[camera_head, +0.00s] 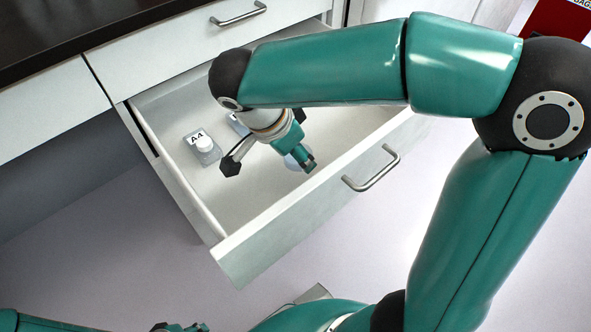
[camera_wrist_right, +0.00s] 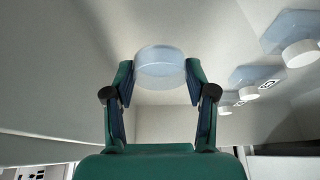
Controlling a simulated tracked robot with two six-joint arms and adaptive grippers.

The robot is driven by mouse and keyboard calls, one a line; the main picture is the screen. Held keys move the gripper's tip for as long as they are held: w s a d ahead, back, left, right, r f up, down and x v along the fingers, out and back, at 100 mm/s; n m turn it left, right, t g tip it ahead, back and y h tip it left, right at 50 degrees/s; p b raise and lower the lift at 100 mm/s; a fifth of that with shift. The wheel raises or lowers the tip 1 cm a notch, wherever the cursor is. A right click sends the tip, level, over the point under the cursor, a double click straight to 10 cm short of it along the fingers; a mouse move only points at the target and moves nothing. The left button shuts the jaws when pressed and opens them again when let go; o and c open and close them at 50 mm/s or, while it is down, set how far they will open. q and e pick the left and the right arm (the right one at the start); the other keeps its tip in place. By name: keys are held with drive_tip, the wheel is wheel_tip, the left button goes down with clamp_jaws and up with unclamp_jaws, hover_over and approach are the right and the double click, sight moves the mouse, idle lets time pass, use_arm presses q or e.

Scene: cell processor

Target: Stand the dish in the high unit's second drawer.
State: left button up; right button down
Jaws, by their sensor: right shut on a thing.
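The dish (camera_wrist_right: 160,62) is a small, round, pale blue, see-through piece. In the right wrist view it sits between the two fingertips of my right gripper (camera_wrist_right: 159,78), which is shut on it. In the head view my right gripper (camera_head: 303,160) is inside the open drawer (camera_head: 185,190), and the dish (camera_head: 290,163) shows partly behind its fingers. I cannot tell whether the dish touches the drawer floor. My left gripper (camera_head: 180,327) shows only as a sliver at the bottom edge, its jaws unclear.
Another flask (camera_head: 237,124) is mostly hidden behind my right wrist. Several flasks line the right side of the wrist view. The drawer's front part is clear. A closed drawer (camera_head: 215,40) is above.

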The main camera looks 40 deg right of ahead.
sight(292, 163)
drive_tip(key=shift+f+b, duration=0.75)
drive_tip(key=shift+f, duration=1.6)
drive_tip(key=shift+c, duration=1.8)
unclamp_jaws()
drive_tip(key=shift+a+r, duration=0.1)
drive_tip(key=shift+r, duration=0.15)
drive_tip(key=p+v, duration=0.4)
drive_tip(key=v, duration=0.7)
drive_tip(key=shift+r, duration=0.3)
